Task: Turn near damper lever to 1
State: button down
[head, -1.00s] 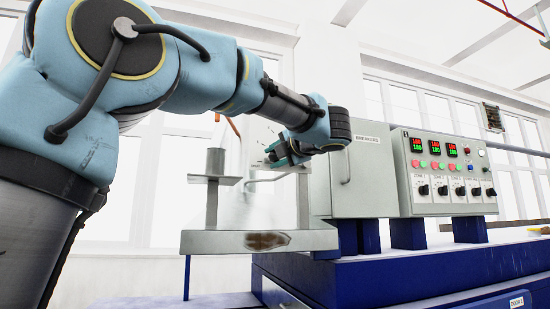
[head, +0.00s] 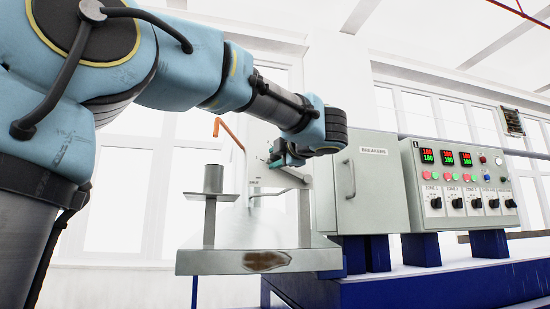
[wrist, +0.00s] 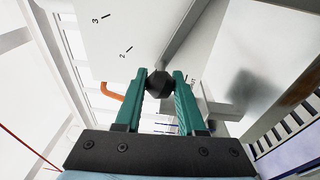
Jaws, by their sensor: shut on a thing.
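In the wrist view the green fingers of my gripper (wrist: 160,92) are shut on the dark round knob (wrist: 159,83) of the damper lever. The lever's grey bar (wrist: 185,38) runs from the knob up and to the right. A pale scale plate (wrist: 130,22) beside it carries the marks 2 and 3 to the left of the bar. Part of another marking shows by the right finger, mostly covered. No mark 1 can be read. In the head view my gripper (head: 277,160) is at the pale panel left of the breaker cabinet, and the knob is too small to make out.
An orange bent handle (head: 229,132) stands left of my gripper. Below is a grey ledge (head: 215,262) with a brown stain and a metal cup (head: 213,179) on a post. The breaker cabinet (head: 377,195) and control box (head: 460,186) stand close on the right.

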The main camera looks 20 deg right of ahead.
jog(key=c, duration=0.5)
grip_release()
jog(key=s+b, duration=0.4)
jog(key=s, duration=0.6)
jog(key=shift+s+d+f, duration=0.15)
jog(key=shift+s+f, duration=0.15)
jog(key=shift+s, duration=0.1)
